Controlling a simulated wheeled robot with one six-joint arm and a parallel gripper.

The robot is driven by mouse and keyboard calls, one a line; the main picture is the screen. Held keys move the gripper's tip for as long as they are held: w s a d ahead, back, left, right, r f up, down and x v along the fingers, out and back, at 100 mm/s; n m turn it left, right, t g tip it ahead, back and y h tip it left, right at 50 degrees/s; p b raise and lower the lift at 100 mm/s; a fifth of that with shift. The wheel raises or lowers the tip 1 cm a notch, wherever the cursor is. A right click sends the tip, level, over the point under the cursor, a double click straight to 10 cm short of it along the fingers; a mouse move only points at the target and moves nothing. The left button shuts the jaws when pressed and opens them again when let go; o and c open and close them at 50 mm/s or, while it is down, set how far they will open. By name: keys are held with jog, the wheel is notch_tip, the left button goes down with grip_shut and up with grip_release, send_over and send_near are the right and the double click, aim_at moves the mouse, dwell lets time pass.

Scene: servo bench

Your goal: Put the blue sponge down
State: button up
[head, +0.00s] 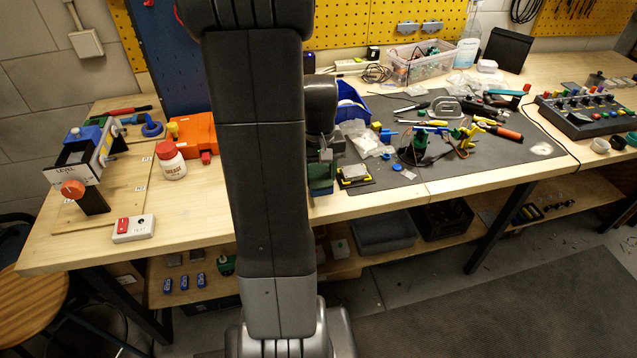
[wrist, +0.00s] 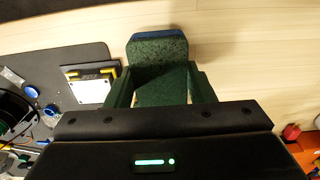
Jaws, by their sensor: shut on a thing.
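The blue sponge (wrist: 158,62) is in the wrist view, with a dark green scouring face toward the camera and a blue edge at its far end. My gripper (wrist: 160,88) is shut on it, one finger on each side. In the head view my gripper (head: 321,172) is at the front of the bench, just left of the grey mat, partly hidden by my arm. The sponge is over bare wood in the wrist view. I cannot tell whether it touches the bench top.
A small board with yellow edges (head: 354,176) lies close by on the grey mat (head: 470,168); it also shows in the wrist view (wrist: 91,84). A blue bin (head: 352,103) stands behind.

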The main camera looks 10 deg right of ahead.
aim_at(319, 185)
jog(key=shift+f, duration=1.8)
jog(key=shift+f, duration=0.2)
jog(key=o, duration=1)
jog(key=shift+o, duration=0.2)
notch_tip(319, 185, up, 12)
jog(key=shift+r, duration=0.2)
jog(key=shift+f, duration=0.1)
